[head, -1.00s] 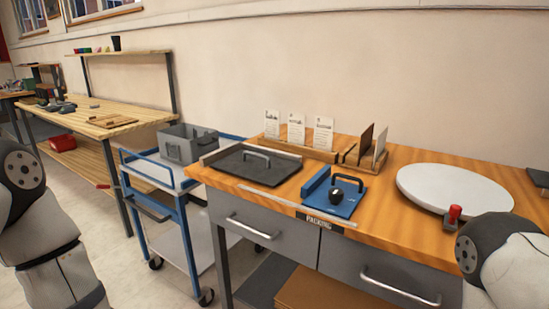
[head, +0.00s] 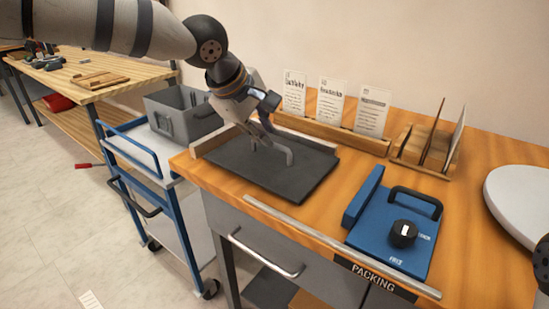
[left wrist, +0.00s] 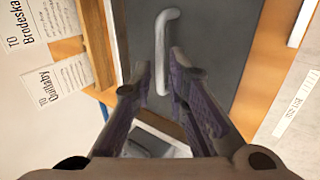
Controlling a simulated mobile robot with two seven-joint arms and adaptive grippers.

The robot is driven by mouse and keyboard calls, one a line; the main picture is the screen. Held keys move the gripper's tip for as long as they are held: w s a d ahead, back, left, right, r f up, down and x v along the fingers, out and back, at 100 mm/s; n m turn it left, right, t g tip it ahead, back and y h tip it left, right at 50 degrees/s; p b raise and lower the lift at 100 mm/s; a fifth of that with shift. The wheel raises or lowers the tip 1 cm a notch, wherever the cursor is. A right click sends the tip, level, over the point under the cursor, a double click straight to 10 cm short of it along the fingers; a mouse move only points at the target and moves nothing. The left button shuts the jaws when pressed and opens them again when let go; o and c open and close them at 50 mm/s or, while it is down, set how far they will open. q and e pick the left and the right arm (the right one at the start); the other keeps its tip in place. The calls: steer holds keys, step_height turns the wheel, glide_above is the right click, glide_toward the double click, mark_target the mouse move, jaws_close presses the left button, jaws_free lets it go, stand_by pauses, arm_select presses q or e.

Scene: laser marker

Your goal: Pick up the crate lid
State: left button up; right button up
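The crate lid (head: 305,188) is a flat dark grey panel with a light grey bar handle (head: 288,153), lying on the wooden packing table. My left gripper (head: 260,128) is above the lid at its handle, pointing down. In the left wrist view, the two fingers of the left gripper (left wrist: 160,70) are apart, with the near end of the handle (left wrist: 162,48) between them. I cannot tell whether either finger touches it.
A wooden holder with address cards (head: 329,104) stands behind the lid. A blue fixture with a black knob (head: 390,232) is to its right, and a white round plate (head: 518,200) is farther right.

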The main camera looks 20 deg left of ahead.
mark_target(271, 152)
arm_select(q)
steer(key=x, duration=0.6)
steer(key=shift+f, duration=0.15)
jaws_close()
